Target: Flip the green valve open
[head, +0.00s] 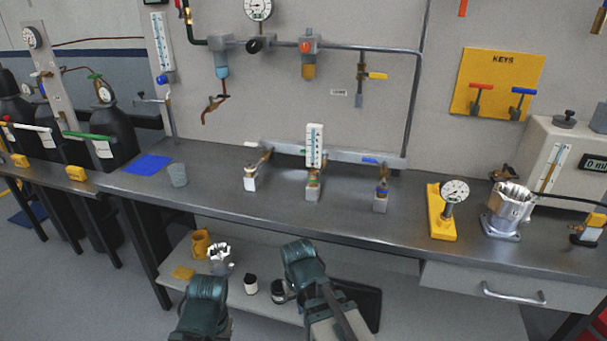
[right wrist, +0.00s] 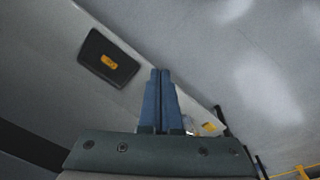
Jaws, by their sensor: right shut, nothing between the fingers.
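I cannot tell which is meant. My right gripper (right wrist: 160,76) shows in the right wrist view with its two blue fingers together and nothing between them. It is far from both green parts.
The manifold also has a white handle (head: 250,143) and a blue handle (head: 370,160). A blue mat (head: 149,165) and a grey cup (head: 177,175) are on the bench's left. A yellow gauge stand (head: 441,217) is at right. The bench's front strip is clear.

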